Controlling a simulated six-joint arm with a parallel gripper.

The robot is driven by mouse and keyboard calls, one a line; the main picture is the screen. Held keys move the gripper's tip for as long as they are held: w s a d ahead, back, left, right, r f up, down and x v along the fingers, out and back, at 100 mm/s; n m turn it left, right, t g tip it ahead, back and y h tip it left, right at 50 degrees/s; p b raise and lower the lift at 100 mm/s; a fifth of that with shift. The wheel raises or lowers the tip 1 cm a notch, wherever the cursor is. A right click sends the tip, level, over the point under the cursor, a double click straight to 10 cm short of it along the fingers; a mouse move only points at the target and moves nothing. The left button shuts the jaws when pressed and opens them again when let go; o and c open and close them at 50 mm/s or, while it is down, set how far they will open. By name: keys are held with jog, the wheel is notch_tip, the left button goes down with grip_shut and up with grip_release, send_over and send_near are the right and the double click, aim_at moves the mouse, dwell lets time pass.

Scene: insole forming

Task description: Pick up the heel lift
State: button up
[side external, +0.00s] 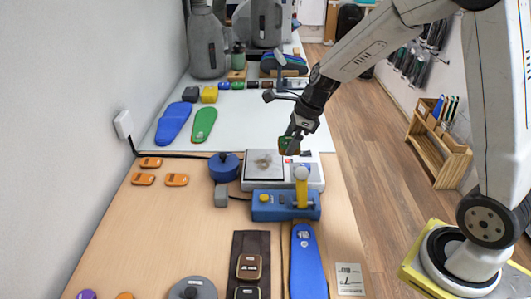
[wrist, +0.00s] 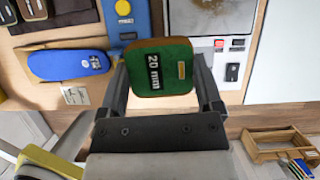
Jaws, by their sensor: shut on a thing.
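The heel lift is a small green block with a tan edge and a "20 mm" label; it fills the middle of the wrist view (wrist: 160,68). My gripper (wrist: 164,85) is shut on it, with one finger along each side. The far fingertips are partly hidden by the block in the wrist view.
The machine with a metal plate (side external: 264,165) stands close by, with a blue unit with a yellow lever (side external: 285,205) in front. Blue (side external: 173,122) and green (side external: 204,124) insoles lie on the white mat. A blue insole (side external: 307,262) lies near the front.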

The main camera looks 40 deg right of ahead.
jog(key=shift+s+r, duration=0.35)
jog(key=shift+s, duration=0.5)
jog(key=shift+s+r, duration=0.35)
jog(key=shift+s, duration=0.45)
jog(key=shift+a, duration=0.15)
jog(key=shift+s+a+f+n, duration=0.15)
jog(key=shift+s+a+n, duration=0.1)
jog(key=shift+a+n, duration=0.15)
jog(key=s+a+f+n+g, duration=0.3)
jog(key=s+a+n+g, duration=0.3)
jog(key=s+a+n, duration=0.85)
jog(key=w+a+f, duration=0.1)
jog(key=w+f, duration=0.2)
jog(key=w, duration=0.1)
jog(key=w+f+n, duration=0.1)
jog(key=w+f, duration=0.2)
jog(key=w, duration=0.1)
jog(key=w+a+f+n, duration=0.1)
jog(key=w+f, duration=0.2)
jog(key=w, duration=0.1)
jog(key=shift+a+f, duration=0.1)
jog(key=shift+a, duration=0.25)
jog(key=shift+w+f, duration=0.3)
jog(key=shift+a, duration=0.1)
